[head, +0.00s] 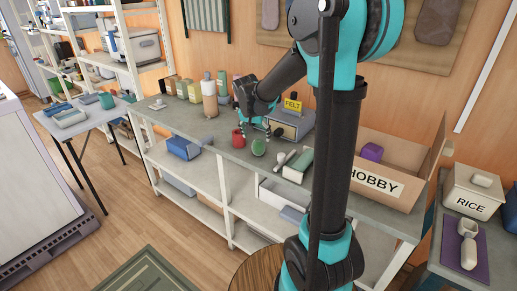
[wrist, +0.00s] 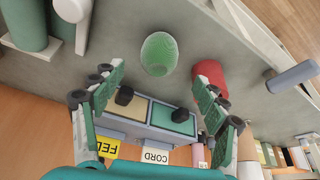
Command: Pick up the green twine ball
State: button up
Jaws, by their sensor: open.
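The green twine ball (head: 258,147) sits on the grey bench top (head: 218,131), close to its front edge. It also shows whole in the wrist view (wrist: 159,54), at upper middle. My gripper (head: 255,128) is above and just behind the ball in the head view. In the wrist view its two fingers (wrist: 160,82) are spread wide with nothing between them at the tips. The ball appears beyond the fingertips, roughly midway between them, and no finger visibly touches it.
A red object (head: 238,138) stands close left of the ball; it is near one finger in the wrist view (wrist: 210,72). A drawer box (wrist: 150,137) with FELT and CORD labels lies behind. A green cylinder (head: 299,164) and the HOBBY box (head: 391,184) are to the right.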

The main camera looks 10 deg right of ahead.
aim_at(258, 141)
jog(key=shift+x, duration=3.35)
jog(key=shift+d, duration=0.15)
jog(key=c, duration=1.5)
jog(key=shift+o, duration=0.2)
jog(key=shift+r, duration=0.15)
notch_tip(258, 141, up, 20)
